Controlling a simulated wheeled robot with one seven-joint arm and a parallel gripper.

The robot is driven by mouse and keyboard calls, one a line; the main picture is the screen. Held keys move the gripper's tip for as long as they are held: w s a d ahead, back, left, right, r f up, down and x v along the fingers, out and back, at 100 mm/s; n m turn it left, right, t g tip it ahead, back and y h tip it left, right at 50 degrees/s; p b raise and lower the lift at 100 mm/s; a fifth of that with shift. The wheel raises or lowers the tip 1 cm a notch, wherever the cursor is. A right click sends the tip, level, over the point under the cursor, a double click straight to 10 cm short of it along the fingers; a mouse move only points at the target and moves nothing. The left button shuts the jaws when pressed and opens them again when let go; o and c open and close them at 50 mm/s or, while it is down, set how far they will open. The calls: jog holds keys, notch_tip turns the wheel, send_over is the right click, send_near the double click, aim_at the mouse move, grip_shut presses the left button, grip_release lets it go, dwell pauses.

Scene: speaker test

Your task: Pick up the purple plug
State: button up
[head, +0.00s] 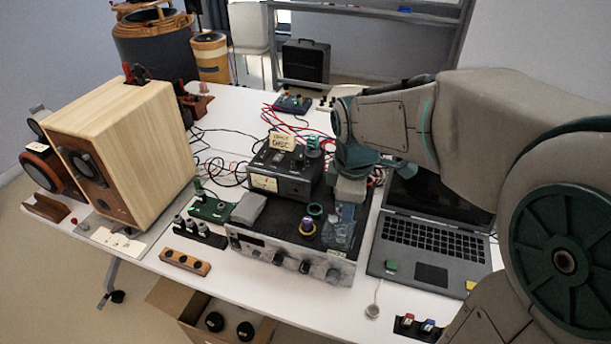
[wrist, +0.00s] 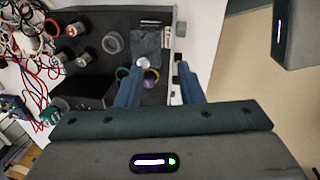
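The purple plug (head: 307,226), with a yellow band, stands on the dark top of a metal-fronted device (head: 290,262) near its front edge. In the wrist view the plug (wrist: 151,77) shows between my finger lines, nearer the left finger. My gripper (wrist: 160,68) is open, with its two blue fingers apart and nothing held. In the head view my gripper comes down over the right part of the device, just right of the plug. I cannot tell the height gap between fingertips and plug.
A teal ring (head: 315,209) lies close behind the plug. A black meter box (head: 283,172) stands behind, with red and black cables. A grey laptop (head: 430,240) is to the right. A large wooden speaker (head: 125,150) stands at left. An open carton is below the table's front edge.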

jog(key=w+a+n+g+p, duration=0.1)
jog(key=w+a+n+p, duration=0.3)
jog(key=w+a+n, duration=0.6)
jog(key=n, duration=0.3)
send_over(308, 219)
notch_tip(308, 219, down, 9)
jog(key=shift+w+r, duration=0.1)
jog(key=shift+f+p, duration=0.9)
jog(key=shift+f, duration=1.8)
jog(key=c, duration=0.7)
